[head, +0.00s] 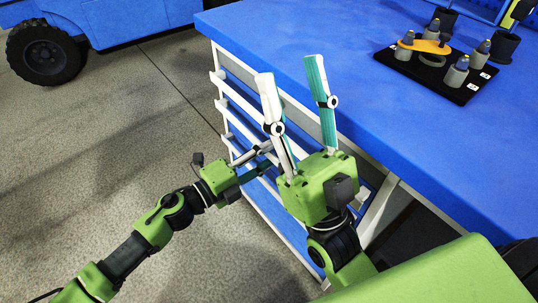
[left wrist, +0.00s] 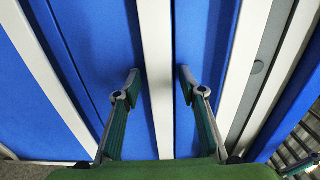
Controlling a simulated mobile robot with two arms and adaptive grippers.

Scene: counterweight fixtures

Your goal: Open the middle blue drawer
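The blue drawers with white handle rails (head: 240,98) are stacked in the cabinet under the blue bench. They look closed where visible. My left gripper (head: 266,154) is at the front of the stack, partly hidden behind my right gripper. In the left wrist view, my left gripper (left wrist: 159,82) is open, with one finger on each side of a white rail (left wrist: 155,45); I cannot tell whether they touch it. I cannot tell for sure whether this is the middle drawer's rail. My right gripper (head: 293,72) is open and empty, fingers pointing up, before the bench edge.
The blue bench top (head: 330,35) is mostly clear. A black tray (head: 440,88) with several grey holders and an orange part (head: 425,46) stands at its right. A blue wheeled vehicle (head: 130,18) is at the back left. The grey floor (head: 110,120) left of the drawers is free.

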